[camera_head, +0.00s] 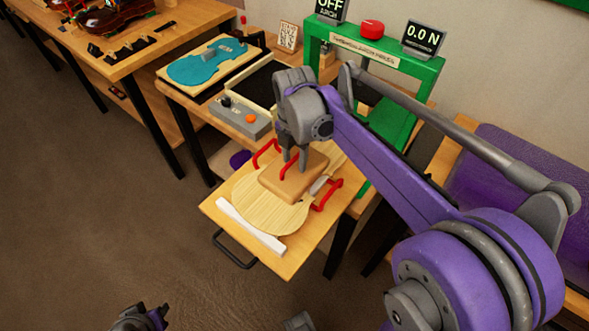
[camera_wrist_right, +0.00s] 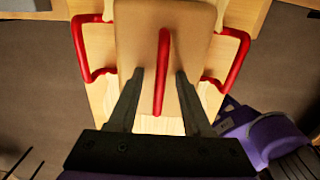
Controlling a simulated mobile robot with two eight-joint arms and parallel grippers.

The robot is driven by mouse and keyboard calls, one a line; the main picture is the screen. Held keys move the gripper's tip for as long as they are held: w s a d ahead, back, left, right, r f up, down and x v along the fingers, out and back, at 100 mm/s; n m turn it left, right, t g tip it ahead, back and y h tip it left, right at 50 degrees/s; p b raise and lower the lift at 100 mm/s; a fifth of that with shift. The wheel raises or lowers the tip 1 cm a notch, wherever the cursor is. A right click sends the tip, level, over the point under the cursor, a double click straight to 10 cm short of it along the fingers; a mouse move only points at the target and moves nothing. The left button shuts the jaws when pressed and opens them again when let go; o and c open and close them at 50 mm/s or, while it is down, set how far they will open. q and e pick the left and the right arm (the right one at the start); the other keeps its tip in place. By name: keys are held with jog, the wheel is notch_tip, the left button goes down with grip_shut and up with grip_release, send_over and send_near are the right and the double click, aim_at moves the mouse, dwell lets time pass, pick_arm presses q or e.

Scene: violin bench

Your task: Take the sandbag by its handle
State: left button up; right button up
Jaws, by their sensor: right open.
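The sandbag (camera_head: 300,182) is a tan, rounded block lying on a pale wooden violin plate. Its red bar handle (camera_wrist_right: 163,62) stands up along its middle. My right gripper (camera_head: 293,160) is directly above the sandbag, pointing down. In the right wrist view my right gripper's fingers (camera_wrist_right: 160,75) are apart, one on each side of the handle, with gaps showing between fingers and handle. Part of the handle is hidden by the gripper in the head view. My left gripper (camera_head: 140,318) is only partly in view at the bottom edge; its jaws are unclear.
The violin plate (camera_head: 252,205) rests on a pulled-out wooden board with a white strip (camera_head: 250,229) at its front. Red side handles (camera_head: 328,196) flank the sandbag. A green press frame (camera_head: 428,75) stands behind. A grey control box (camera_head: 237,117) and blue violin form (camera_head: 205,65) lie left.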

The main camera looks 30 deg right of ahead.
grip_shut()
dwell(1.4)
